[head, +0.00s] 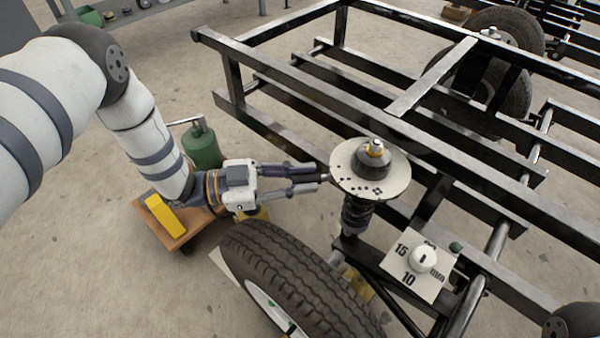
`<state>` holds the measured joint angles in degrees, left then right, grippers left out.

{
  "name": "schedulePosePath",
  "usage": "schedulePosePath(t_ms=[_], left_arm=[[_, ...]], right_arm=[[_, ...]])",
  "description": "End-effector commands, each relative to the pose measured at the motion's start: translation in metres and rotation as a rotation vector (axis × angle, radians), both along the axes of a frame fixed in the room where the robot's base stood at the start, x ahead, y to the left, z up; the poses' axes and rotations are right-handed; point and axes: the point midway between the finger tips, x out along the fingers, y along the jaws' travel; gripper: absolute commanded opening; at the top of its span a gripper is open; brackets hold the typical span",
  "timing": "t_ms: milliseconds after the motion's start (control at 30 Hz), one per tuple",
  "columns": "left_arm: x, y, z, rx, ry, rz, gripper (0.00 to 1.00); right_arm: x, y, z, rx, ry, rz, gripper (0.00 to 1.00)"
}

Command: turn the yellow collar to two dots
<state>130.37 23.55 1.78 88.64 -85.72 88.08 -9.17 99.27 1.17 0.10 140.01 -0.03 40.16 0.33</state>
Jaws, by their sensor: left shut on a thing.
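A pale round plate (345,182) with groups of black dots sits on top of a dark coil spring (356,214). The dot groups show on the plate's left and front parts; which one the collar points to is too small to tell. My left gripper (322,178) reaches in from the left, its fingers shut on a thin bar at the plate's left edge. How the bar joins the collar is hidden. My right gripper is not in view.
A black tyre (290,270) stands in front of the spring. A white dial plate (405,262) marked 10 and 15 mm is at the right. Black frame rails (300,75) run behind.

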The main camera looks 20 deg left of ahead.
Motion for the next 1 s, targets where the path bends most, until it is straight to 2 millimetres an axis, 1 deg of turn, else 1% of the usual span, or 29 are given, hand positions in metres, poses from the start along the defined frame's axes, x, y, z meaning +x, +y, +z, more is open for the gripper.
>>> schedulePosePath(t_ms=[33,100,200,300,533,567,600,633,933,1000], left_arm=[[-0.006,-0.003,0.010,0.000,0.004,0.045,0.00],[-0.012,-0.008,0.010,0.000,0.004,0.112,0.00],[-0.019,-0.013,0.007,0.001,0.003,0.185,0.00],[-0.021,-0.014,0.004,0.005,0.002,0.215,0.00],[-0.021,-0.014,0.001,0.004,0.002,0.215,0.00],[-0.021,-0.014,0.001,0.004,0.002,0.215,0.22],[-0.021,-0.014,0.001,0.004,0.002,0.215,0.31],[-0.021,-0.014,0.001,0.004,0.002,0.215,0.38],[-0.021,-0.013,0.002,0.003,0.000,0.217,0.38],[-0.024,-0.008,0.002,0.004,0.001,0.217,0.38]], right_arm=[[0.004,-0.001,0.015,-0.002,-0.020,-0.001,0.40],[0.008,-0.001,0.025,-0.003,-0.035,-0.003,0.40],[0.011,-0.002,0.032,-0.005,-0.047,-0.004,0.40],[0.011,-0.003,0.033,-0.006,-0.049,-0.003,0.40],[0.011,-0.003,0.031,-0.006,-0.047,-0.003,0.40],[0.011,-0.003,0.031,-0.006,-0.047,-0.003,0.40],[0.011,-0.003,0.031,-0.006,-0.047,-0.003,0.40],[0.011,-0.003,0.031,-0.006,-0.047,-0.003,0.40],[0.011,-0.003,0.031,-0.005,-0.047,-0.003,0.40],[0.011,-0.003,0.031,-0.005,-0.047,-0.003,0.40]])
